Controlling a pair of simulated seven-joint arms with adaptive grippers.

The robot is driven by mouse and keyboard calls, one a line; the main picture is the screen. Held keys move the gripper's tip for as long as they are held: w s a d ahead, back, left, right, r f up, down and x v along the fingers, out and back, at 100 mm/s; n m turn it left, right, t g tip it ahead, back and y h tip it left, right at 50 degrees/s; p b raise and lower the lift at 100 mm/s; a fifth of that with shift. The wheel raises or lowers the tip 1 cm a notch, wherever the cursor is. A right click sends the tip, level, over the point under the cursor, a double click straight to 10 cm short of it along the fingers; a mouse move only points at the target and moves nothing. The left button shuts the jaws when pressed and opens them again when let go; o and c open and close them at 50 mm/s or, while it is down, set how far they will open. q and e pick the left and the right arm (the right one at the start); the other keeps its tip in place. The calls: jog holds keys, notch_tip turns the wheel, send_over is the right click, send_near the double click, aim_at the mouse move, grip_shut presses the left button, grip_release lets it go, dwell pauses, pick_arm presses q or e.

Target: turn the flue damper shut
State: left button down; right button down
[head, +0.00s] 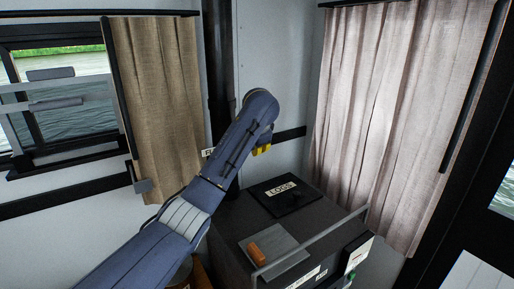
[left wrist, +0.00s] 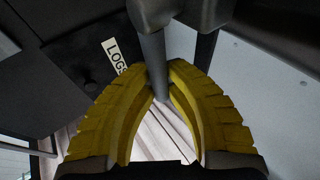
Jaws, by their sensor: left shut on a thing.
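The black flue pipe (head: 218,60) rises from behind the stove, partly hidden by my left arm. My left gripper (head: 262,150) is beside the pipe above the stove, its yellow fingers just showing below the wrist. In the left wrist view the yellow fingers (left wrist: 164,74) are shut on a grey rod (left wrist: 152,50), apparently the damper handle. The rod passes between the fingertips. My arm hides the handle in the head view, so its angle to the pipe cannot be told. My right gripper is not in view.
The dark stove (head: 232,225) has a lid marked LOGS (head: 283,190), an orange block (head: 257,254) on a grey plate and a front rail (head: 318,240). A tan curtain (head: 155,100) hangs left, a pale curtain (head: 385,110) right. A partly hidden label (head: 208,152) is beside the pipe.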

pick_arm(q)
jog(key=c, duration=1.3)
grip_release()
jog(key=shift+f, duration=0.1)
jog(key=shift+c, duration=0.2)
jog(key=a+v, duration=0.1)
jog(key=v, duration=1)
jog(key=shift+s+d+r, duration=0.2)
jog(key=shift+d+r, duration=0.25)
jog(key=shift+d, duration=0.05)
